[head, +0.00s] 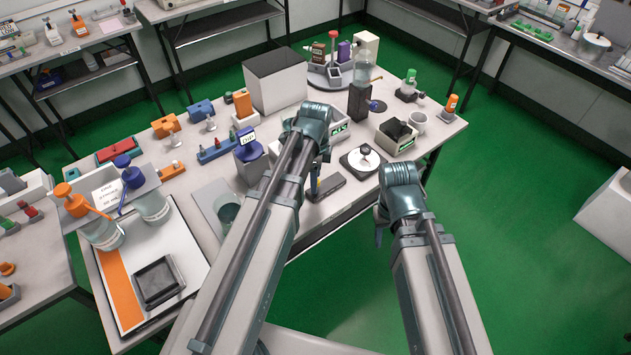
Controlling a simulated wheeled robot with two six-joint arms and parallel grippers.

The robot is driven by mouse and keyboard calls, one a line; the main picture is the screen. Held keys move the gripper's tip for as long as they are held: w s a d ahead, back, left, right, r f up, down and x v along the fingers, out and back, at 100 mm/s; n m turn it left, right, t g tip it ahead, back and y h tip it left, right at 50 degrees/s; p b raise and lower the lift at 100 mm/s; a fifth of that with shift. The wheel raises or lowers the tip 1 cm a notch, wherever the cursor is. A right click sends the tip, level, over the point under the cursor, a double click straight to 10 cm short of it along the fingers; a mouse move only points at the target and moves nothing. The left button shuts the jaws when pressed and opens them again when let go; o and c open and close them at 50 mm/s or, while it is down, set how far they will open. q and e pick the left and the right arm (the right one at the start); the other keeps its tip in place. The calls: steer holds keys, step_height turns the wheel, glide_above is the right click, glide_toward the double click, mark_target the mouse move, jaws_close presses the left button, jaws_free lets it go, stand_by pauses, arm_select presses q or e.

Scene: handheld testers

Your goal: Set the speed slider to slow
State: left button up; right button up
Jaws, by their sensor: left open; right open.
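I cannot make out a speed slider for certain; its markings are too small to read or are hidden. A device with a green display (339,133) sits on the bench, partly behind my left wrist. A second boxy device with a dark top (397,137) and a green-lit front stands to its right. A flat dark handheld-like item (328,187) lies near the bench's front edge. My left gripper (315,186) is open, pointing down beside this flat item; the arm hides much of it. My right gripper (379,236) is open and empty, off the bench's front edge over the floor.
A round-dial device (363,159) sits between the two green-lit devices.

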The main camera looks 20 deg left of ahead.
arm_select(q)
jaws_close()
stand_by(1.4)
